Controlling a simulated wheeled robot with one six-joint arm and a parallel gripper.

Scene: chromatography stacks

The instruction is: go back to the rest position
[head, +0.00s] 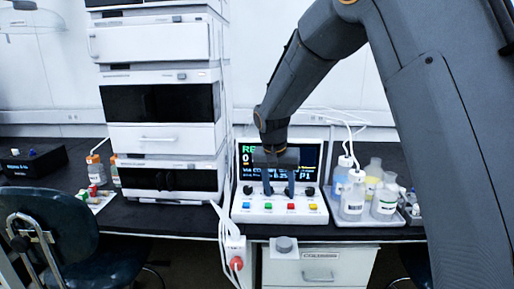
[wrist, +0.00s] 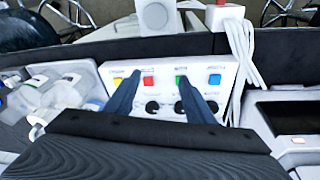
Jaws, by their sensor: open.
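My gripper (head: 278,188) hangs in front of the screen of a white control panel (head: 250,212) on the dark bench. In the wrist view my gripper (wrist: 160,80) shows two dark blue fingers spread apart with nothing between them. The fingers lie over the panel (wrist: 165,72), which has a row of coloured buttons and black knobs. The red button (wrist: 149,79) and green button (wrist: 182,80) show near the fingertips. I cannot tell whether the fingers touch the panel. My arm hides part of the panel's screen (head: 262,177).
A tall instrument stack (head: 160,137) stands left of the panel. A tray of bottles (head: 352,199) stands close on its right. A red knob on a white box (head: 236,264) and a grey round button (head: 284,244) are at the bench front. A chair (head: 45,235) is at left.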

